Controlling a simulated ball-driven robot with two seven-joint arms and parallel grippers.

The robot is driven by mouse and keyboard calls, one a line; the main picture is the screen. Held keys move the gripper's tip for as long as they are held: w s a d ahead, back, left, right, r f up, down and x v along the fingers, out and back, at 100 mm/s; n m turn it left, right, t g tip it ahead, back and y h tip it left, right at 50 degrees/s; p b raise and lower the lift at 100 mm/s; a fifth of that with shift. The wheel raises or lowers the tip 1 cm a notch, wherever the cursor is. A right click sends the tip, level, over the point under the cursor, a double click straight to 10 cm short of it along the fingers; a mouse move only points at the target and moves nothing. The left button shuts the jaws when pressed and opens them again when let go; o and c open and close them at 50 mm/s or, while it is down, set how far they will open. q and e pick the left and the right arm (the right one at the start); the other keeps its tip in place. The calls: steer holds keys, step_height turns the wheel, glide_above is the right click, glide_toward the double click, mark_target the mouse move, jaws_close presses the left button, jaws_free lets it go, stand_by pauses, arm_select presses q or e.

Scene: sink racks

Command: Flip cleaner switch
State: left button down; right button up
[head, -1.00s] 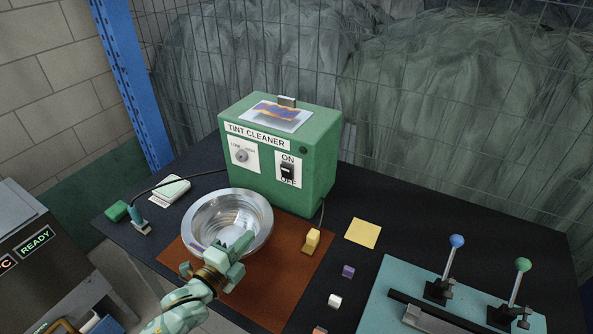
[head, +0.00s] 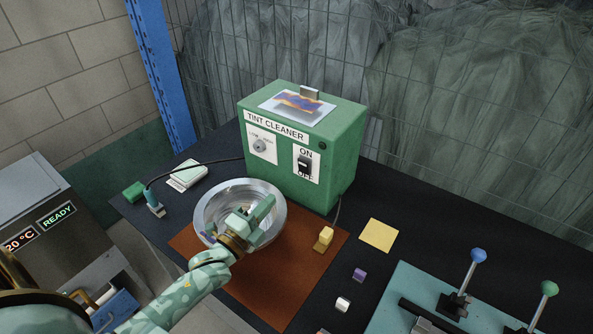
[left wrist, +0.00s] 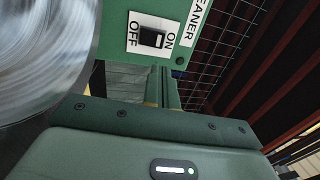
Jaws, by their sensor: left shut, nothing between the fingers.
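The tint cleaner (head: 335,179) is a green box with a black rocker switch (head: 304,166) on its front, between the ON and OFF labels. The switch also shows in the left wrist view (left wrist: 152,38), ahead of my fingers and slightly left. Which way the rocker is set is hard to tell. My left gripper (head: 260,211) is shut and empty over the metal bowl (head: 213,190), in front of the box and below the switch, apart from it. Its closed fingers show in the left wrist view (left wrist: 163,88). My right gripper is out of view.
The bowl stands on a brown mat (head: 270,290), close to the box. A yellow block (head: 325,237), a yellow note (head: 379,235) and small purple and white pieces lie to the right. A teal lever panel (head: 410,285) is at lower right.

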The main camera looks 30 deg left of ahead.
mark_target(303, 163)
arm_select(q)
steer(key=w, duration=0.4)
steer(key=w+d+r, duration=0.1)
steer(key=w, duration=0.7)
steer(key=shift+d+r+b, duration=0.35)
steer(key=shift+r+b, duration=0.05)
steer(key=shift+w+r+g+p, duration=0.3)
steer(key=shift+r+p, duration=0.2)
steer(key=shift+p, duration=0.55)
steer(key=shift+f+b, duration=0.4)
steer(key=shift+s, duration=0.15)
